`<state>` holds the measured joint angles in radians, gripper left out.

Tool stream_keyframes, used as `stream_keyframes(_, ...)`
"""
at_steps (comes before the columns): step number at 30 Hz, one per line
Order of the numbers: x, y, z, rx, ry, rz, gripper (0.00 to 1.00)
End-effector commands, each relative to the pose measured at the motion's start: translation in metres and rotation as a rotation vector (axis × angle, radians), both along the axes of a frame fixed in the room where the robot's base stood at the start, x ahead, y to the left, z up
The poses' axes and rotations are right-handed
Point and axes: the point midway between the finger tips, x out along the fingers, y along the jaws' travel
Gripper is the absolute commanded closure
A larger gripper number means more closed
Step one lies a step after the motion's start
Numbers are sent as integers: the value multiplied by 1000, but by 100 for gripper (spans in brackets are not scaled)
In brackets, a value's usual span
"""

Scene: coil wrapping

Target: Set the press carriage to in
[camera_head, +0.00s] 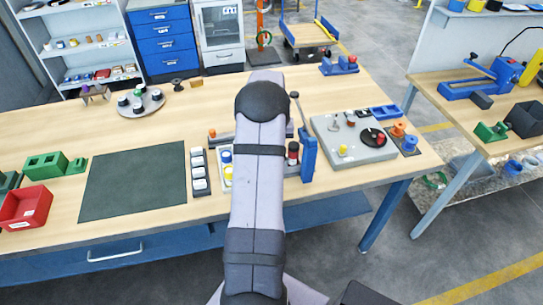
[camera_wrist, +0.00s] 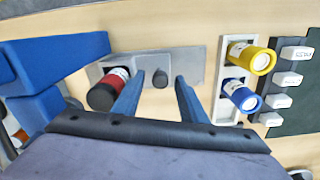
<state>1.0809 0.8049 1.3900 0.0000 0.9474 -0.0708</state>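The press carriage (camera_wrist: 192,62) appears to be the flat grey block in the wrist view, beside the blue press frame (camera_wrist: 60,75). A short dark knob (camera_wrist: 160,78) stands on it. A red and black cylinder (camera_wrist: 108,88) with a white label is at its left end, toward the frame. My gripper (camera_wrist: 158,88) is open, its two blue fingers apart, with the knob showing between their tips. I cannot tell whether they touch it. In the head view, the blue press (camera_head: 308,155) and red cylinder (camera_head: 293,150) show right of my arm, which hides my gripper.
A pale holder (camera_wrist: 228,108) with a yellow cylinder (camera_wrist: 262,61) and a blue cylinder (camera_wrist: 242,97) stands close beside the carriage. White-topped blocks (camera_head: 199,172) and a dark green mat (camera_head: 135,180) lie left. A grey fixture plate (camera_head: 335,140) lies right of the press.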

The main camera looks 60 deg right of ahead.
Motion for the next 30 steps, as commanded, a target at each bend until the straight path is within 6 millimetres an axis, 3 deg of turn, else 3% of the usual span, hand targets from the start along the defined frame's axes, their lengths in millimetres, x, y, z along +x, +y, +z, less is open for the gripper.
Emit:
stream_keyframes(16, 0, -1, 62, -3, -2, 0, 61)
stream_keyframes(30, 0, -1, 70, -2, -1, 0, 61)
